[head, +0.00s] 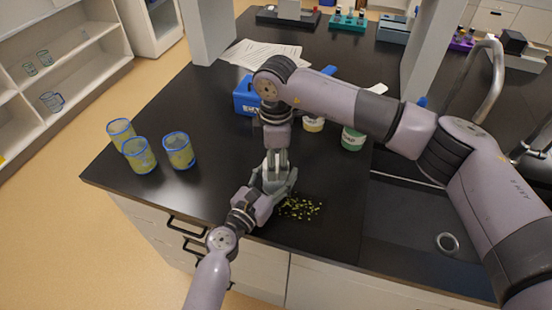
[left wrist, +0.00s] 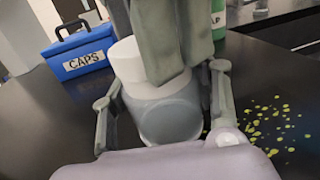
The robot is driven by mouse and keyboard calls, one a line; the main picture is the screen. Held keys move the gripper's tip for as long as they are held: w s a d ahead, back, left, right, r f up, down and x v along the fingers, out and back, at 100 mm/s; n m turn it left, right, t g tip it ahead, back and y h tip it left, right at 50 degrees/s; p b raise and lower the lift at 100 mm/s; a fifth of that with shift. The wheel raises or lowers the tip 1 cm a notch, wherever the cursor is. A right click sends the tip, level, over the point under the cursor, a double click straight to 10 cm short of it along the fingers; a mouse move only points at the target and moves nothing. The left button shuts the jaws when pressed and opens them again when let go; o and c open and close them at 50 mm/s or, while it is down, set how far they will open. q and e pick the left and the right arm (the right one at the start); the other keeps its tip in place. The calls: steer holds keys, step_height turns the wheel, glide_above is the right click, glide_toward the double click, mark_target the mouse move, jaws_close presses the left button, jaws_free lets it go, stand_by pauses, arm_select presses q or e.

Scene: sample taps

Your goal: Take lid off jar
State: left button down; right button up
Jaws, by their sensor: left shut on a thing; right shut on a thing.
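The jar (left wrist: 165,110) is grey with a smooth rounded body and a white lid (left wrist: 128,62); it stands upright in the left wrist view. My left gripper (left wrist: 165,115) is shut around the jar's body, one finger on each side. My right gripper (left wrist: 165,50) comes down from above, its grey fingers shut on the lid and covering part of it. The lid appears to sit on the jar. In the head view my left gripper (head: 275,185) and right gripper (head: 276,162) meet near the counter's front edge and mostly hide the jar.
Green-yellow bits (head: 300,207) lie scattered on the black counter right of the jar. A blue CAPS box (head: 245,98), a small jar (head: 313,125) and a green bottle (head: 352,138) stand behind. Three blue-rimmed beakers (head: 179,152) stand left. A sink (head: 415,215) is right.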

steer(key=c, duration=0.6)
steer(key=n, duration=1.3)
steer(key=shift+n, duration=0.4)
steer(key=n, duration=0.7)
steer(key=shift+n, duration=0.4)
steer(key=n, duration=0.3)
steer(key=shift+w+r+n, duration=0.1)
steer(key=shift+n, duration=0.2)
steer(key=n, duration=0.3)
steer(key=shift+n, duration=0.4)
steer(key=n, duration=0.3)
steer(key=shift+n, duration=0.4)
steer(key=n, duration=0.3)
steer(key=shift+n, duration=0.3)
steer(key=n, duration=0.5)
steer(key=shift+n, duration=0.3)
steer(key=n, duration=0.5)
steer(key=shift+n, duration=0.3)
steer(key=n, duration=0.6)
steer(key=shift+n, duration=0.3)
